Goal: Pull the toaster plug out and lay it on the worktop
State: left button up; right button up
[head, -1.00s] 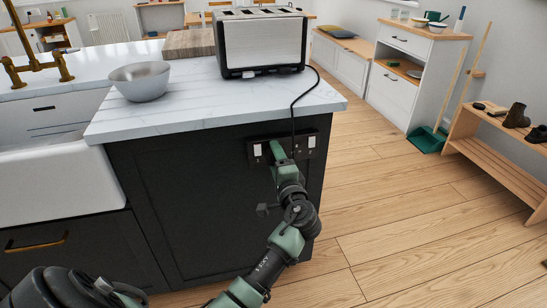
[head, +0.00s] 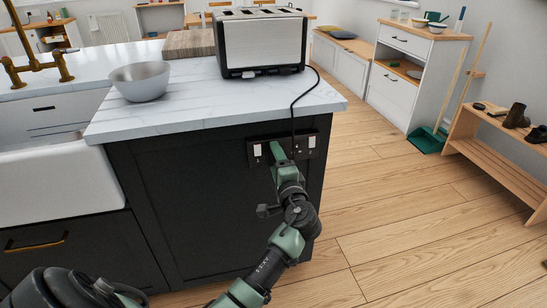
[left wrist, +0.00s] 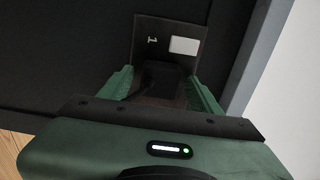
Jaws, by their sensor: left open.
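The toaster (head: 264,46) stands on the white worktop (head: 215,108), and its black cord (head: 293,112) hangs over the edge to the double socket (head: 256,152) on the dark end panel. My left gripper (head: 278,152) is at this socket. In the left wrist view its green fingers (left wrist: 160,88) are open, one on each side of a dark plug (left wrist: 168,76) in front of the socket plate (left wrist: 164,44) with its white switch. I cannot tell whether the fingers touch the plug. In the head view the gripper hides the plug. My right gripper is not in view.
A grey bowl (head: 140,81) and a wooden board (head: 189,43) sit on the worktop. The worktop between bowl and toaster, and its front right part, are bare. A white sink (head: 58,181) is at the left.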

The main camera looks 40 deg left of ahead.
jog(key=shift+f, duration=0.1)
pick_arm(q)
grip_shut()
